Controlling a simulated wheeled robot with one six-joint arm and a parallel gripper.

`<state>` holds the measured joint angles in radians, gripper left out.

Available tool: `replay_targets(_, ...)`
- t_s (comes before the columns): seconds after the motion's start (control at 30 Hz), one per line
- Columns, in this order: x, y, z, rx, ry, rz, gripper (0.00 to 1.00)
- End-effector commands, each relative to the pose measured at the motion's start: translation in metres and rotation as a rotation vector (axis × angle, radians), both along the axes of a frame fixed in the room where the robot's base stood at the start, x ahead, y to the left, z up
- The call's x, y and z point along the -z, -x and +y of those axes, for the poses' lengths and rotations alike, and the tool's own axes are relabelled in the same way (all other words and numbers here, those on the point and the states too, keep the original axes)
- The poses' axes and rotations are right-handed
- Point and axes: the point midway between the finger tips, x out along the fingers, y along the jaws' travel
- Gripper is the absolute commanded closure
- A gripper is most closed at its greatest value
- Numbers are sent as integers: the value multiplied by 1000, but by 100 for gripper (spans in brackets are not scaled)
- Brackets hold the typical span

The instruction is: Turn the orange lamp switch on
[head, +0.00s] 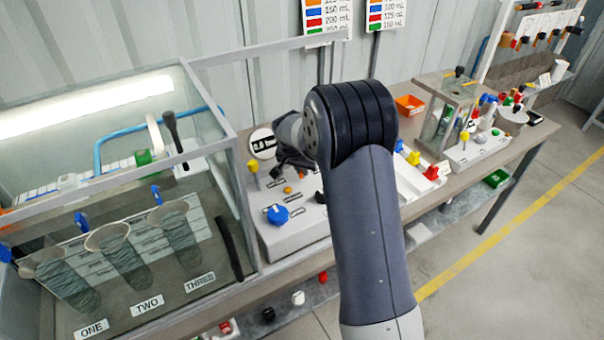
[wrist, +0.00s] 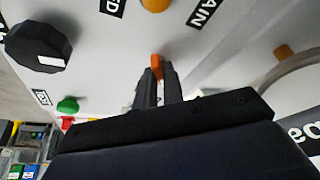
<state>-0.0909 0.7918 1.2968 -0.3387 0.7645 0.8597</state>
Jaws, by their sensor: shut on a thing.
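The orange lamp switch (wrist: 156,62) is a small orange lever on the pale panel. In the wrist view it shows between the tips of my gripper (wrist: 157,74), whose two dark fingers are shut on it. The fingers hide its lower part, and I cannot tell which way it is set. A round orange lamp (wrist: 155,4) is just beyond it at the top edge of the wrist view. In the head view my gripper (head: 292,160) is over the panel box (head: 300,232), and the switch cannot be made out there.
A black knob (wrist: 38,47) and a green button (wrist: 68,105) are left of my fingers in the wrist view. In the head view a blue knob (head: 277,215) and a yellow knob (head: 253,166) stand on the box. A glass tank (head: 238,200) is close on the left.

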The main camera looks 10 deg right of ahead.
Motion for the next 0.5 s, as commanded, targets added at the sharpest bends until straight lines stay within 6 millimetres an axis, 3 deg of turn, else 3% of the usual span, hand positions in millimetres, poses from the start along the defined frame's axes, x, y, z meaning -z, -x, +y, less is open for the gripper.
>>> replay_targets(0.07, 6, -1, 1, 43, 2, -4, 100)
replay_targets(0.5, 0, -1, 1, 192, 1, -2, 100)
